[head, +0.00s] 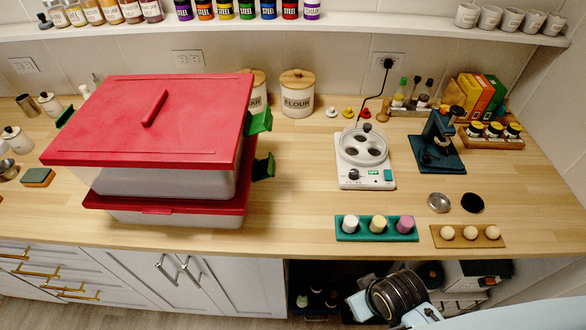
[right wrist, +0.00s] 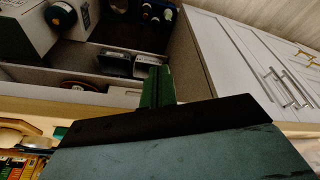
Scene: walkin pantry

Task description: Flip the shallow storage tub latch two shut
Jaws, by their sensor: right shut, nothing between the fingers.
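Two clear storage tubs with red lids are stacked on the counter at the left in the head view. The upper tub (head: 150,181) is the larger in view, and the lower tub (head: 180,218) is partly hidden under it. Green latches stick out from the stack: an upper right latch (head: 258,122), a lower right latch (head: 264,167) and a left latch (head: 66,116). The right latches stand away from the tub walls. My right gripper (head: 357,303) is shut and empty, low before the open shelf; its fingers (right wrist: 157,88) show in the right wrist view. My left gripper is out of view.
A white device (head: 365,178), a teal rack (head: 377,236), a wooden tray (head: 468,243) and a dark press (head: 436,142) stand to the right. Canisters (head: 297,92) are behind. The counter edge lies above my right gripper.

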